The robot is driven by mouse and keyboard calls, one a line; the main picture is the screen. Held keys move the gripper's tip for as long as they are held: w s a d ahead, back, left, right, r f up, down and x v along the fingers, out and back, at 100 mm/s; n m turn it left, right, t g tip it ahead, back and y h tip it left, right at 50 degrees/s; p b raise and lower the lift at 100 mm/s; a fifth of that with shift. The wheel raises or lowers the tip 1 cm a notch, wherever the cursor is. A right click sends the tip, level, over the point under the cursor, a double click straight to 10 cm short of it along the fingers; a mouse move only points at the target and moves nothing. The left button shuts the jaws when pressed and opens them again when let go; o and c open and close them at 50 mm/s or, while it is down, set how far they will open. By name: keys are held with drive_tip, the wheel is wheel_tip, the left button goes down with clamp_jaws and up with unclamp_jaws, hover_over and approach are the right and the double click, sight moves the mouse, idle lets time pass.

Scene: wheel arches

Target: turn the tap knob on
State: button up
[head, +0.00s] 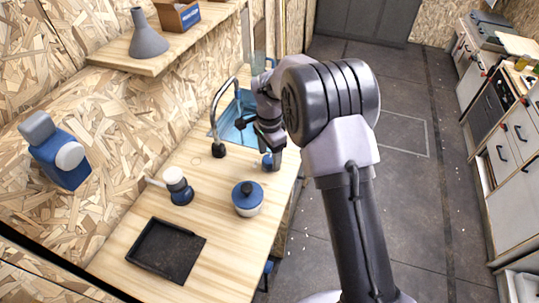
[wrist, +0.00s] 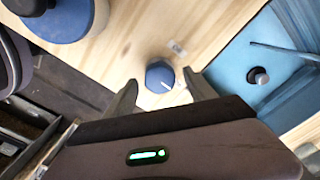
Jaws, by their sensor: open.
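The tap knob (wrist: 160,77) is a round blue knob with a white pointer line, set on the wooden counter beside the sink. In the wrist view it shows between the two fingertips of my gripper (wrist: 161,82), which is open with a finger on each side. I cannot tell whether either finger touches it. In the head view the knob (head: 267,160) is a small blue patch beside my gripper (head: 273,165), largely hidden by it. The grey arched tap (head: 218,103) rises from the counter to the left of my arm, over the blue sink (head: 230,128).
A blue wall dispenser (head: 58,150) hangs at left. A shelf (head: 165,48) holds a grey funnel (head: 147,36). The floor at right is open.

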sight(270, 159)
wheel_tip(270, 159, up, 18)
drive_tip(key=p, duration=0.5)
drive_tip(key=shift+f, duration=0.25)
drive_tip(key=s+d+r+n+t+y+b, duration=0.1)
drive_tip(key=s+d+r+n+b, duration=0.2)
drive_tip(key=s, duration=0.4)
drive_tip(key=s+d+r+n+t+b, duration=0.1)
drive_tip(key=s+d+r+t+b, duration=0.1)
drive_tip(key=s+r, duration=0.35)
drive_tip(key=s+d+f+n+t+b, duration=0.1)
drive_tip(key=s+f+n+b, duration=0.1)
drive_tip(key=s, duration=0.7)
drive_tip(key=s+d+f+n+t+y+b, duration=0.1)
drive_tip(key=s+f+n+b, duration=0.1)
drive_tip(key=s+f, duration=0.3)
drive_tip(key=s, duration=0.4)
drive_tip(key=shift+s+t, duration=0.3)
drive_tip(key=shift+t, duration=0.1)
